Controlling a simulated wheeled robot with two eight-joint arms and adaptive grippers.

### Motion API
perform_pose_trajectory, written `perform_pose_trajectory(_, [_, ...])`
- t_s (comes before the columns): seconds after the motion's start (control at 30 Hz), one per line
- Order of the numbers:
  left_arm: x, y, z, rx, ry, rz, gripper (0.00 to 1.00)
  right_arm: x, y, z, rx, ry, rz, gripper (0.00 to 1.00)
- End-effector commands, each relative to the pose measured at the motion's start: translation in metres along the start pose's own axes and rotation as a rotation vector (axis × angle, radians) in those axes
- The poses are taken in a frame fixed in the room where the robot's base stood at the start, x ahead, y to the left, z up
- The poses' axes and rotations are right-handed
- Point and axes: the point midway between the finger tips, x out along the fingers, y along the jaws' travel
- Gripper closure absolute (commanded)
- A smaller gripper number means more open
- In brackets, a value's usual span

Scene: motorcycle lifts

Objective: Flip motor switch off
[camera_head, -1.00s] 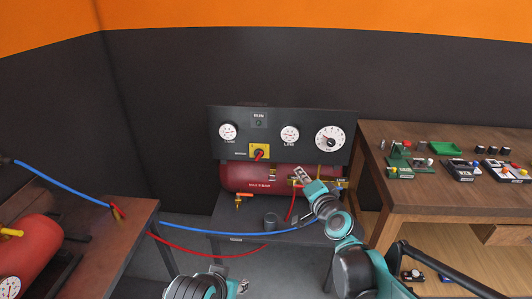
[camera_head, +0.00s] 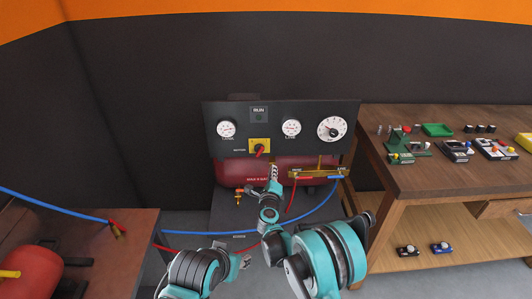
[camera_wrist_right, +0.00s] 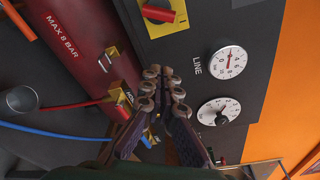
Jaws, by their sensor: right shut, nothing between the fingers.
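The motor switch is a red handle on a yellow plate (camera_head: 259,146) on the black gauge panel (camera_head: 309,151). Its handle points down and slightly left in the head view. In the wrist view the red handle (camera_wrist_right: 157,14) shows at the top edge. My right gripper (camera_head: 274,170) is shut and empty, just below and right of the switch, apart from it. In the wrist view its fingertips (camera_wrist_right: 163,74) lie together below the switch, over the panel's lower edge. My left gripper (camera_head: 245,262) is low in the head view; its fingers are too small to read.
A red tank (camera_head: 231,172) sits under the panel, with a brass manifold (camera_head: 318,172) at its right. Blue and red hoses run across below. A wooden bench (camera_head: 400,182) with small parts stands at right. Another red tank (camera_head: 30,275) is at lower left.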

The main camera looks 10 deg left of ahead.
Motion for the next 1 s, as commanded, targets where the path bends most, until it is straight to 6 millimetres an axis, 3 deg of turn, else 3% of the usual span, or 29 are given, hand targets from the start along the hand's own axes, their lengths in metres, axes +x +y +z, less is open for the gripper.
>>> perform_pose_trajectory(0.37, [0.002, 0.000, 0.001, 0.000, 0.000, 0.000, 0.60, 0.006, 0.000, 0.000, -0.002, -0.001, 0.000, 1.00])
perform_pose_trajectory(0.57, [0.009, 0.000, 0.006, 0.000, 0.000, 0.000, 0.60, 0.036, 0.001, -0.001, -0.002, -0.001, -0.001, 1.00])
perform_pose_trajectory(0.87, [0.023, 0.000, 0.017, 0.000, 0.000, 0.000, 0.60, 0.101, 0.002, -0.001, -0.002, -0.001, -0.001, 1.00])
perform_pose_trajectory(1.0, [0.029, 0.000, 0.020, 0.000, 0.000, 0.000, 0.60, 0.093, 0.001, 0.021, -0.004, -0.004, 0.001, 1.00])
